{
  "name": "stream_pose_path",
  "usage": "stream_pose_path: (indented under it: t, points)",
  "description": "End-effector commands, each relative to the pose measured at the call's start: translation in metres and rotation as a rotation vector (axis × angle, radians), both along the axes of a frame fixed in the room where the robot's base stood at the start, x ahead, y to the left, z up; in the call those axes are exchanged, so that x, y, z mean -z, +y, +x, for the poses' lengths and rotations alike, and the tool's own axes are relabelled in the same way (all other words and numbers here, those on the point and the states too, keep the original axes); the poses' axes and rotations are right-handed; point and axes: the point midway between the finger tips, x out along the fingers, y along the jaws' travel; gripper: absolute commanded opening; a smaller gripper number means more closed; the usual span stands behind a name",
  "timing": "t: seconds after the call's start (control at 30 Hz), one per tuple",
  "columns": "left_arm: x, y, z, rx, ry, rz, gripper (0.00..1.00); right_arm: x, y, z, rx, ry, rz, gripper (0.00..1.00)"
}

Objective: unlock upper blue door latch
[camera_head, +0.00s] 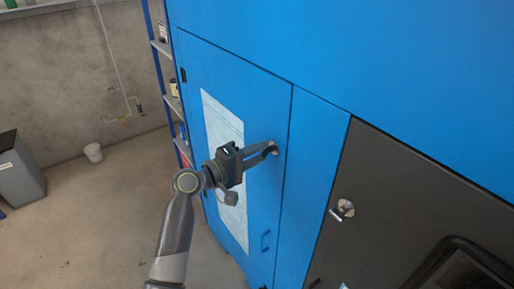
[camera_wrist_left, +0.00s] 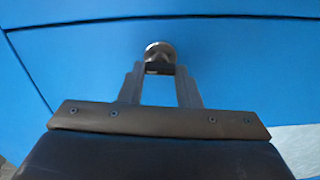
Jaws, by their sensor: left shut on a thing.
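The blue door (camera_head: 265,105) of the tall cabinet has a pale sheet on it and a small blue handle (camera_head: 266,241) low down. Its upper latch (camera_head: 274,148) is a round metal piece near the door's right edge. It also shows in the left wrist view (camera_wrist_left: 160,52), just beyond the fingers. My left gripper (camera_head: 269,150) reaches the latch from the left, and its fingers are shut on the latch's small lever. In the left wrist view the gripper (camera_wrist_left: 160,70) is centred on the latch, and the fingers partly hide the lever. My right gripper is not in view.
A dark panel (camera_head: 398,185) with a second metal latch (camera_head: 343,209) and a black-framed screen (camera_head: 465,272) lies to the right. A shelf rack (camera_head: 166,50) stands behind the cabinet.

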Motion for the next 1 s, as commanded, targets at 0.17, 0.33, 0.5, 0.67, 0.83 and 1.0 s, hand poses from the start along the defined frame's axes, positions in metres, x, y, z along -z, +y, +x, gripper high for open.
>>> stream_pose_path:
  t: [0.17,0.33,0.5,0.67,0.83,1.0]
  points:
    - [-0.0012,0.0001,0.0004,-0.001,0.065,-0.047,0.07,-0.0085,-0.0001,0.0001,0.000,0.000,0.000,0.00]
    - [-0.0004,0.0001,0.0003,-0.001,0.099,-0.073,0.07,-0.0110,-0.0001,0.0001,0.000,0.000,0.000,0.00]
    - [0.0002,0.0001,0.0002,-0.001,0.113,-0.083,0.07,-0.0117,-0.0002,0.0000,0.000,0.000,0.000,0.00]
    - [0.0005,0.0001,0.0003,-0.001,0.114,-0.084,0.07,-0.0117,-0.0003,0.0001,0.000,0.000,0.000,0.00]
    - [0.0006,0.0000,0.0002,-0.001,0.114,-0.084,0.07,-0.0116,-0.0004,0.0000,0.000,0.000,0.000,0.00]
    - [0.0007,0.0000,0.0002,-0.001,0.113,-0.084,0.50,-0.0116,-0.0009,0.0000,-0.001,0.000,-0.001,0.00]
